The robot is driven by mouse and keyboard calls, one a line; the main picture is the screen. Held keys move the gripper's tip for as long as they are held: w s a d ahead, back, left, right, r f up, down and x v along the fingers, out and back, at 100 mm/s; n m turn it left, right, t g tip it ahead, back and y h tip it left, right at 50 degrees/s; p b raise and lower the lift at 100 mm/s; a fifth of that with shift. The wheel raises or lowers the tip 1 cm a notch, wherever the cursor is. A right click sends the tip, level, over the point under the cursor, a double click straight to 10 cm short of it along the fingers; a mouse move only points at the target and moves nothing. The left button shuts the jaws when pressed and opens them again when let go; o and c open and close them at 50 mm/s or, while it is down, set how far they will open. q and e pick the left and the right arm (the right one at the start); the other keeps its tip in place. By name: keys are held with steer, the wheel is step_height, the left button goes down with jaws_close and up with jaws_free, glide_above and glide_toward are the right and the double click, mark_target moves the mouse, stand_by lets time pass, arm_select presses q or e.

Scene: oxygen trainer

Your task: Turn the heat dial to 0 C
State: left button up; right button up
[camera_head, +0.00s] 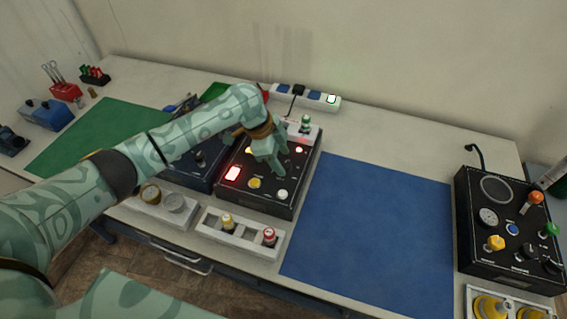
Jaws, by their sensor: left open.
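A black control box (288,206) stands in the middle of the bench. The part of the panel under the fingers is hidden. I cannot tell which control is the heat dial, read any scale, or tell whether the fingers touch a knob. My right gripper is not in view.
A dark blue box (195,174) stands left of the black box, partly behind my arm. White trays (206,222) with small bottles lie in front. A blue mat (372,235) is clear on the right. Another black panel (480,243) with several knobs stands at far right.

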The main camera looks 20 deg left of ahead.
arm_select(q)
steer(key=shift+x, duration=0.85)
